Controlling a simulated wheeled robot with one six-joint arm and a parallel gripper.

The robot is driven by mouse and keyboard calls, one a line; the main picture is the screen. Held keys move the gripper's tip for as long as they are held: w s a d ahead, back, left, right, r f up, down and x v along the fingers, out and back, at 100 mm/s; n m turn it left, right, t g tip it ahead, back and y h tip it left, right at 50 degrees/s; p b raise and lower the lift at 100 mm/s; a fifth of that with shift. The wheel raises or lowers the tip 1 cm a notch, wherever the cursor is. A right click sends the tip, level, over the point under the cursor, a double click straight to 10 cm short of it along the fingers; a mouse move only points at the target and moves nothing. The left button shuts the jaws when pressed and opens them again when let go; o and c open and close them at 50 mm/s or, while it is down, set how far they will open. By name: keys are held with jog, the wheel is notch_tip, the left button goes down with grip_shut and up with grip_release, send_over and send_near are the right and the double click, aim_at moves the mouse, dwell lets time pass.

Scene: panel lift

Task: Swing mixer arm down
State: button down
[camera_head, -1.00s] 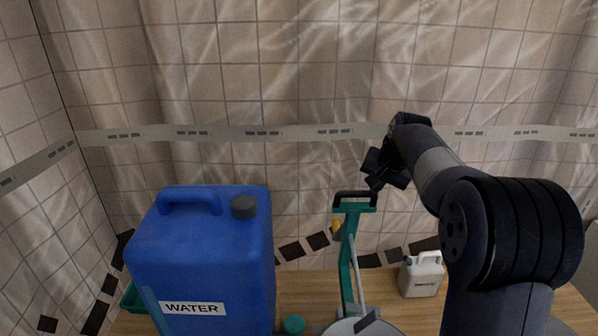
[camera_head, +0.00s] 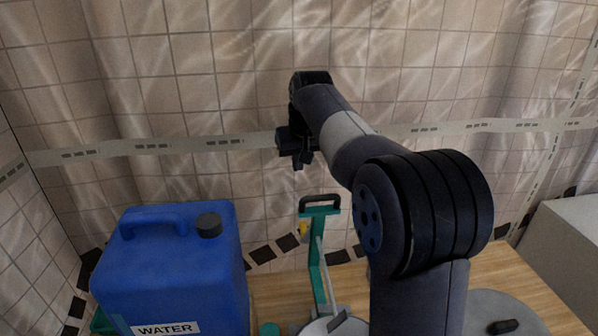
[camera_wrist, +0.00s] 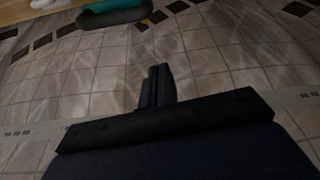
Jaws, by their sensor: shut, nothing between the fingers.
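The mixer arm is a teal upright bar (camera_head: 317,262) with a black loop handle (camera_head: 320,199) on top, standing up at a slight tilt. Its foot is at a grey round lid near the bottom edge, partly cut off. In the wrist view, the black handle (camera_wrist: 112,18) and some teal show at the top edge. My gripper (camera_head: 300,164) appears above and slightly left of the handle in the head view, apart from it. Its fingers (camera_wrist: 158,70) are shut together and empty in the wrist view.
A large blue water canister (camera_head: 170,265) stands to the left on the wooden counter (camera_head: 275,290). A grey round lid (camera_head: 500,315) and a pale box (camera_head: 565,245) are at the right. A tiled wall (camera_head: 200,60) is behind. My arm covers the counter's middle right.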

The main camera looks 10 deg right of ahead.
jog(key=shift+s+d+f+p, duration=0.15)
jog(key=shift+f+p, duration=0.2)
jog(key=shift+f, duration=1)
jog(key=shift+s+a+f+p, duration=0.1)
jog(key=shift+f+p, duration=0.25)
jog(key=shift+f, duration=1)
jog(key=shift+s+d+f+p, duration=0.15)
jog(key=shift+f+p, duration=0.2)
jog(key=shift+f, duration=1)
jog(key=shift+a, duration=0.1)
